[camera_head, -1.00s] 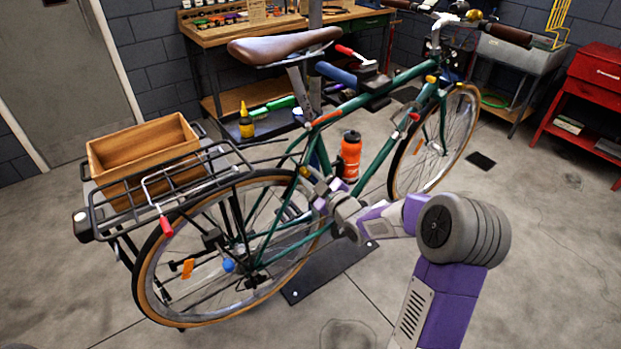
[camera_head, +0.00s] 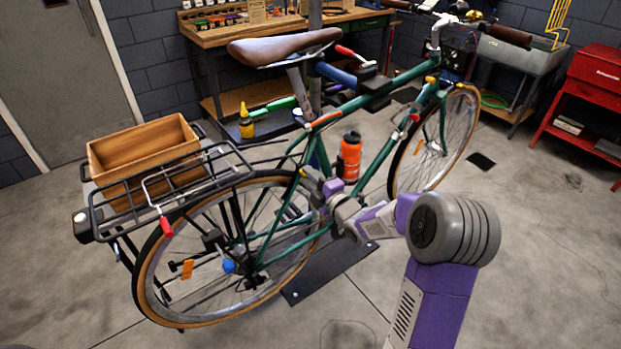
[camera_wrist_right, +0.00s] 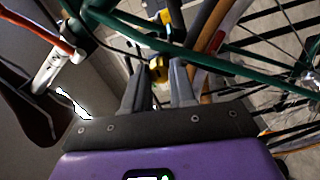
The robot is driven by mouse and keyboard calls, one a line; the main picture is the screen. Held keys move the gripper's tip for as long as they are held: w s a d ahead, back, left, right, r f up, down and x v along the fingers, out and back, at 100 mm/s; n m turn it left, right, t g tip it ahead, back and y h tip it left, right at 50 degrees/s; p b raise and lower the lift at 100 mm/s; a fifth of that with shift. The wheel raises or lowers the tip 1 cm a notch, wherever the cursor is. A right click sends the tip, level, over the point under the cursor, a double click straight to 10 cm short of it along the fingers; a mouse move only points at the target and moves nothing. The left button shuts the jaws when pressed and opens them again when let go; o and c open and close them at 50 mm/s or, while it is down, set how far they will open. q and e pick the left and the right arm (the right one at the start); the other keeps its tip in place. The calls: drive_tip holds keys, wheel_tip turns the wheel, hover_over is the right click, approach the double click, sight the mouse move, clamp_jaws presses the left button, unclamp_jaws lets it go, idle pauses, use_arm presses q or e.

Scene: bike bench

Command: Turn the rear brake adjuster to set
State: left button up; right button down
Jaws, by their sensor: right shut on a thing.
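The green bicycle (camera_head: 395,85) stands in the middle of the head view. My right gripper (camera_head: 307,174) reaches in from the right to the top of the rear wheel (camera_head: 147,268), by the rear brake. In the right wrist view my gripper's two grey fingers (camera_wrist_right: 159,68) are closed around a small part at the brake, mostly hidden between them. A yellow piece (camera_wrist_right: 154,45) shows just beyond the fingertips. I take the held part to be the rear brake adjuster; its setting cannot be read. My left gripper is not in view.
Green frame tubes (camera_wrist_right: 235,66) and the tyre pass close to my right fingers. A rear rack (camera_head: 205,172) carries a wooden box (camera_head: 140,150). An orange bottle (camera_head: 349,158) is on the frame.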

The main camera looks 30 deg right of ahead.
drive_tip(key=shift+n, duration=0.3)
drive_tip(key=c, duration=0.9)
unclamp_jaws()
drive_tip(key=s, duration=0.5)
drive_tip(key=s+p, duration=0.1)
drive_tip(key=s, duration=0.1)
drive_tip(key=shift+s+d, duration=0.25)
drive_tip(key=shift+d, duration=0.05)
